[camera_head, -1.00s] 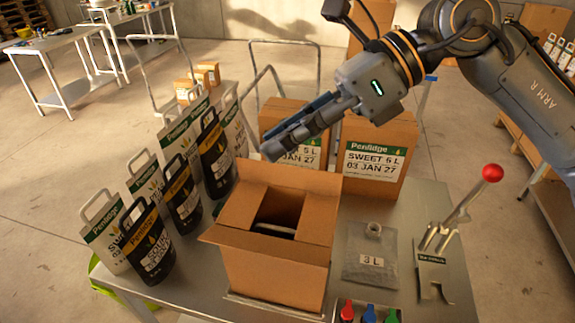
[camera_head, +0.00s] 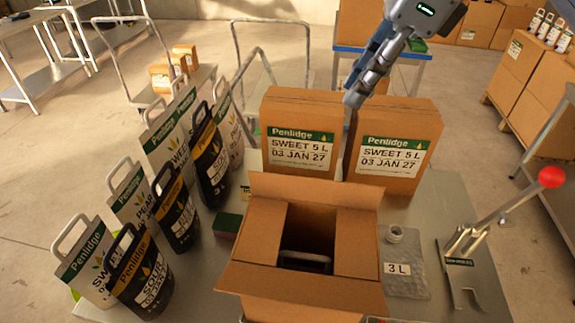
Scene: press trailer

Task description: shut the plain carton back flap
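The plain carton (camera_head: 295,312) stands open at the front middle of the table. Its back flap (camera_head: 318,190) is raised and leans back toward the labelled boxes. The left side flap (camera_head: 256,232) and right side flap (camera_head: 357,244) lie folded inward. The front flap (camera_head: 300,292) sticks outward toward me. A dark object with a handle (camera_head: 305,260) shows inside through the gap. My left gripper is out of view.
Two Penlidge boxes (camera_head: 300,142) (camera_head: 392,150) stand close behind the carton. Several Penlidge pouches (camera_head: 145,268) line the left. A clear 3 L bag (camera_head: 400,278) and a red-knobbed lever press (camera_head: 465,262) are at right. A small green-topped block (camera_head: 227,224) sits left of the carton.

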